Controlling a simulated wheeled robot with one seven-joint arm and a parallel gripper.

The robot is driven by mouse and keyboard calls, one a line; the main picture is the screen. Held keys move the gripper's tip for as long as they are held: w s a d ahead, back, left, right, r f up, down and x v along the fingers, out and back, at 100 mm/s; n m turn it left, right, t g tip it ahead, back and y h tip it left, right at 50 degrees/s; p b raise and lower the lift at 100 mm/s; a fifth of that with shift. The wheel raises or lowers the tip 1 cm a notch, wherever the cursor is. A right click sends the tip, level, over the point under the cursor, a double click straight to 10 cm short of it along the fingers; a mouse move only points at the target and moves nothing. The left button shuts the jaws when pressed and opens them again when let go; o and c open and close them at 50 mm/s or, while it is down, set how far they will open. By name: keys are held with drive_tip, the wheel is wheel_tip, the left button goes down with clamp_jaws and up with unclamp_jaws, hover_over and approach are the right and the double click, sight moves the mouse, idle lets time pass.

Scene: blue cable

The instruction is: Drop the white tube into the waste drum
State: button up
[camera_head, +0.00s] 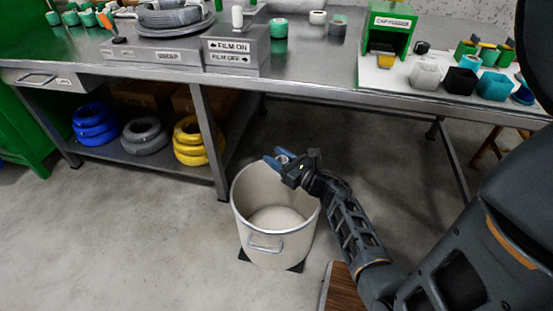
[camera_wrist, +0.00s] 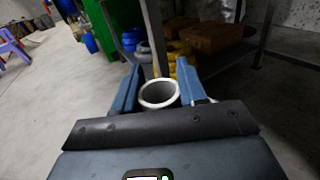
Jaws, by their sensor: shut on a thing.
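The white tube shows its round open end (camera_wrist: 146,101) between the blue fingers in the wrist view. In the head view only a small pale part of the tube (camera_head: 284,152) shows at the fingertips. My gripper (camera_head: 279,158) is shut on the tube, and its two blue fingers also flank it in the wrist view (camera_wrist: 158,90). The waste drum (camera_head: 252,225) is a pale open bin with a front handle, standing on the floor. My gripper is over the drum's far rim in the head view; its exact height is unclear. The drum's visible inside looks empty.
A steel bench (camera_head: 300,75) runs behind the drum, with a shelf of blue, grey and yellow coils (camera_head: 190,142) at left. A green cap box (camera_head: 388,30) and several small cups stand at right. A brown wooden surface (camera_head: 340,290) is at the bottom.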

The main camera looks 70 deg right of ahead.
wheel_tip(320, 180, down, 5)
drive_tip(key=b, duration=0.3)
drive_tip(key=shift+f+b, duration=0.15)
drive_tip(key=shift+b, duration=0.15)
drive_tip(key=o, duration=1.1)
drive_tip(key=shift+p+v, duration=0.45)
drive_tip(key=shift+v, duration=3.45)
drive_tip(key=shift+a, duration=0.1)
